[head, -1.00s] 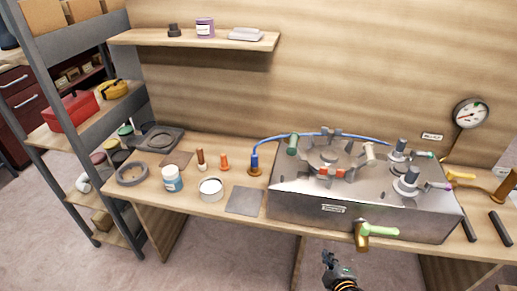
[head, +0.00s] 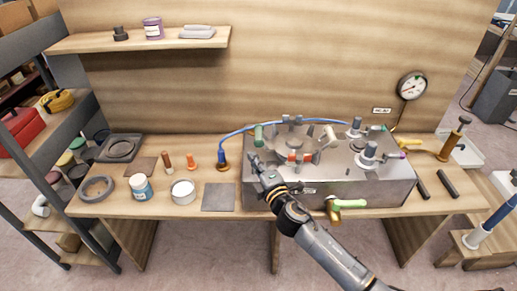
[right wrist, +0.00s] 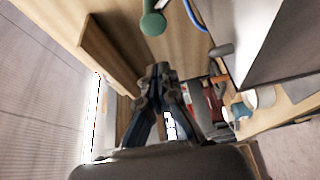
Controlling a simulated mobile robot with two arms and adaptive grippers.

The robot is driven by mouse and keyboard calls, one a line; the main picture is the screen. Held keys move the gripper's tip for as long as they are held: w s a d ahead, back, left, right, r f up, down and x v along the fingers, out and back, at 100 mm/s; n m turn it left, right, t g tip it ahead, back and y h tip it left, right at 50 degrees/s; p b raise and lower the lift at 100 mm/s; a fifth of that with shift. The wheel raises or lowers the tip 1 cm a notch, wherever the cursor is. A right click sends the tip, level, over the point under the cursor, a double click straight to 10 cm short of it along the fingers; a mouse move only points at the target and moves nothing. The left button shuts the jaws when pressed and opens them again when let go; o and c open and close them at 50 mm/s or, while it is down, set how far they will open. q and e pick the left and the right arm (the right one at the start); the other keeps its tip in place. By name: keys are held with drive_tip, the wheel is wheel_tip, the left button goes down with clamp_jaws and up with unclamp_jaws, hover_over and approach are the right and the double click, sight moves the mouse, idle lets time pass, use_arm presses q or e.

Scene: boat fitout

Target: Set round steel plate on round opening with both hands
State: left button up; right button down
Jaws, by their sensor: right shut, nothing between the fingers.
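The steel tank (head: 340,190) stands on the workbench. On its top is a round steel fitting (head: 292,137) ringed by upright posts and coloured handles; I cannot tell the plate apart from the opening there. My right gripper (head: 254,161) is shut and empty over the tank's left front, hiding part of its top and front face. In the right wrist view its fingers (right wrist: 158,72) are together with nothing between them, and a green handle end (right wrist: 153,24) shows beyond. My left gripper is not in view.
Left of the tank lie a grey square mat (head: 219,198), a white tin (head: 183,191), a blue-labelled jar (head: 140,187), a dark ring (head: 97,189) and a dark square frame (head: 120,149). A shelf (head: 140,40) hangs above.

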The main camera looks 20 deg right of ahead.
sight(260, 144)
drive_tip(key=w+d, duration=0.2)
drive_tip(key=w, duration=0.1)
drive_tip(key=shift+w+d, duration=0.1)
drive_tip(key=shift+d, duration=0.1)
drive_tip(key=shift+w, duration=0.1)
drive_tip(key=shift+w+d, duration=0.1)
drive_tip(key=shift+w+d, duration=0.5)
drive_tip(key=shift+w, duration=0.2)
drive_tip(key=shift+w+d, duration=0.15)
